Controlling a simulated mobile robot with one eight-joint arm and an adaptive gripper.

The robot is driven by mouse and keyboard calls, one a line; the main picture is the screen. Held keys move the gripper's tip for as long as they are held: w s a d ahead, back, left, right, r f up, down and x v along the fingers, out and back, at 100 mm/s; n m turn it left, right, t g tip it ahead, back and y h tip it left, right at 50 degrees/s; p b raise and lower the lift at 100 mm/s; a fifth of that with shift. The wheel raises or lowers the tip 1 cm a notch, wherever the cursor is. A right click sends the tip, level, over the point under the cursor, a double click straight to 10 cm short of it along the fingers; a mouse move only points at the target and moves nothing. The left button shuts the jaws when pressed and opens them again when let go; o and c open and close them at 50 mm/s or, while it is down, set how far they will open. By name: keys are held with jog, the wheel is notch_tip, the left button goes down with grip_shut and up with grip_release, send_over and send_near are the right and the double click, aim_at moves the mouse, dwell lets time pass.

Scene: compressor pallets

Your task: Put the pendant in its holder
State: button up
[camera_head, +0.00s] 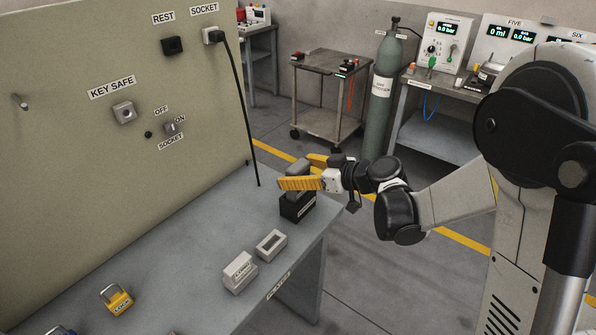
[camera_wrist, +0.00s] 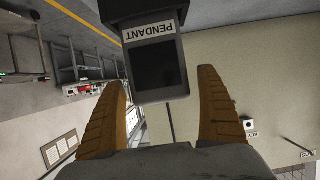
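The pendant (camera_head: 297,170) is a grey block with a dark face and a white PENDANT label (camera_wrist: 150,50). It stands upright at the black holder box (camera_head: 291,208) near the bench's right edge. Its lower end meets the box; how deep it sits is hidden. The black box also shows at the top of the wrist view (camera_wrist: 140,12). My gripper (camera_head: 297,172) has yellow fingers around the pendant's upper part in the head view. In the wrist view my gripper (camera_wrist: 162,78) is open, with gaps on both sides of the pendant.
On the bench (camera_head: 200,235) are two pale labelled boxes (camera_head: 240,272) and a yellow padlock (camera_head: 117,299). A black cable (camera_head: 240,110) hangs from the wall SOCKET. A trolley (camera_head: 330,90) and a green cylinder (camera_head: 382,100) stand behind. Bench space left of the pendant is clear.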

jog(key=shift+r, duration=0.2)
jog(key=shift+s+d+r+p, duration=0.15)
jog(key=shift+d+r+p, duration=0.1)
jog(key=shift+p, duration=0.1)
jog(key=s+d+r+m+h+p, duration=0.1)
jog(key=s+d+r+m+h, duration=0.1)
jog(key=s+d, duration=0.4)
jog(key=s+d+r+m+h+p, duration=0.1)
jog(key=s+d+m+h, duration=0.4)
jog(key=s, duration=0.7)
jog(key=s+d+r+m+g+h+p, duration=0.1)
jog(key=s+d+r+m+h, duration=0.2)
jog(key=s+d, duration=0.3)
jog(key=s+r, duration=0.1)
jog(key=s, duration=0.2)
jog(key=shift+d+h, duration=0.35)
jog(key=shift+h, duration=0.05)
